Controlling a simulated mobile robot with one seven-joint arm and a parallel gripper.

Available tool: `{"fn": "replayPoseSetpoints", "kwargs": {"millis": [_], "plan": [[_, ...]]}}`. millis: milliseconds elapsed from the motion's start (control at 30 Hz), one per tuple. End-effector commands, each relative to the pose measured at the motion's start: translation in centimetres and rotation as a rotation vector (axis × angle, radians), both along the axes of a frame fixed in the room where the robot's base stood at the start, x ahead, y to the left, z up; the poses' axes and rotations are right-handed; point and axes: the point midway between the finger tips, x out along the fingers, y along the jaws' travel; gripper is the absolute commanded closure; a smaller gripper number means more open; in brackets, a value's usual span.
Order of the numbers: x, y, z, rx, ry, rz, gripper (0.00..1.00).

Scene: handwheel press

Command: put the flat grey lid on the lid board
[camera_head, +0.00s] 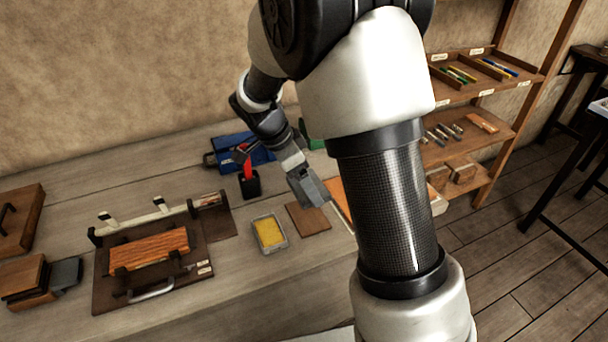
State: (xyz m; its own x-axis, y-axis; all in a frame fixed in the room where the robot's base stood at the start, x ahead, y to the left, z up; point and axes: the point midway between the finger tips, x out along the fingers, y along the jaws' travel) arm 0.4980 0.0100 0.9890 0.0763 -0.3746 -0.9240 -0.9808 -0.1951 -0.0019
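A small brown board (309,221), which looks like the lid board, lies bare on the bench, partly under my gripper in this view. Left of it stands an open grey tin (284,243) with a yellow filling. My gripper (311,192) hangs above and behind the board. A grey, flat-sided shape shows at its end; I cannot tell whether this is the lid or the gripper's own fingers. The fingertips are not clear. I see no separate flat grey lid elsewhere on the bench.
A black holder (249,187) with a red-handled item and a blue box (233,146) stand behind the tin. A wooden fixture (150,250) with a metal handle fills the left. Wooden blocks (23,277) lie farther left. Shelves (470,130) stand right; my arm hides the bench's right end.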

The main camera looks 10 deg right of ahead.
Motion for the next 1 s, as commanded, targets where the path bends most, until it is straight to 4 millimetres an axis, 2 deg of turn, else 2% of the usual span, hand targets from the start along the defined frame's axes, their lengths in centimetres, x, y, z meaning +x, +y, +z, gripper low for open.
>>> {"fn": "replayPoseSetpoints", "kwargs": {"millis": [500, 700, 1000], "plan": [[0.0, 0.0, -6.6, -0.001, 0.0, 0.001, 0.38], [0.0, 0.0, -7.7, 0.0, 0.0, 0.001, 0.38], [0.0, 0.0, -7.6, 0.0, 0.001, 0.001, 0.38]]}}
